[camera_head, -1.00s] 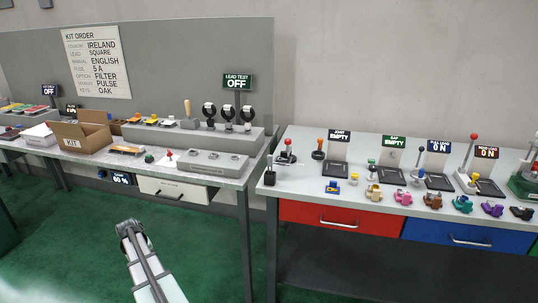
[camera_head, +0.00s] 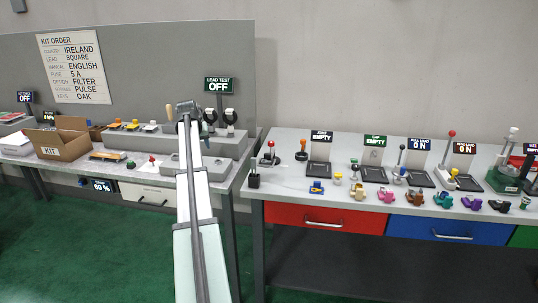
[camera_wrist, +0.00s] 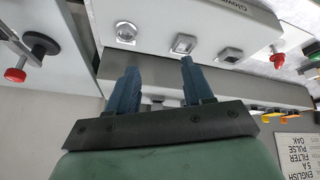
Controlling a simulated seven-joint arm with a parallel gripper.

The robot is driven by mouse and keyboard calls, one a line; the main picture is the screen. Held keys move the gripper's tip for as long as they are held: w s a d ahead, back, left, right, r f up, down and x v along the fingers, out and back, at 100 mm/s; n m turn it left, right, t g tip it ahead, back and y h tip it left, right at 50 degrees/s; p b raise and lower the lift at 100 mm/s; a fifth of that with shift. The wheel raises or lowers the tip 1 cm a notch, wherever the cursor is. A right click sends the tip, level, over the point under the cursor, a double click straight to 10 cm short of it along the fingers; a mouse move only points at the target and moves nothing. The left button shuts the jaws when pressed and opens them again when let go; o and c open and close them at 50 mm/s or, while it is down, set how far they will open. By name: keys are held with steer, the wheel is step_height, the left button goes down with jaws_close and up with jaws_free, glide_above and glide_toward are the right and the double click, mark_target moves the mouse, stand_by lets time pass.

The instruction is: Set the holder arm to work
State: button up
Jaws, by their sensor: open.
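My gripper (camera_head: 188,107) is raised in front of the left bench's back half, below the LEAD TEST sign, which reads OFF (camera_head: 218,85). In the wrist view its two blue fingers (camera_wrist: 160,85) stand apart with nothing between them. Beyond them is a grey socket block (camera_wrist: 210,20) with round and square openings. No part is labelled as a holder arm, so I cannot tell which it is. On the right bench stand a red-knobbed lever (camera_head: 269,153), an orange-topped post (camera_head: 301,151) and a tall red-balled lever (camera_head: 447,153).
The right bench (camera_head: 290,190) carries black pads, small coloured parts and signs reading EMPTY and 0 N. A cardboard KIT box (camera_head: 60,140) stands on the left bench. My arm hides part of the left bench.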

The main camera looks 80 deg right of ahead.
steer(key=s+d+r+m+g+y, duration=0.1)
steer(key=s+d+r+m, duration=0.2)
steer(key=s, duration=1)
steer(key=s+d+r+m, duration=0.2)
steer(key=s+d+r, duration=0.1)
steer(key=s, duration=1)
steer(key=x, duration=1.4)
steer(key=shift+s+a+f, duration=0.1)
steer(key=shift+s+a, duration=0.05)
steer(key=shift+s, duration=0.05)
steer(key=shift+c, duration=0.3)
jaws_close()
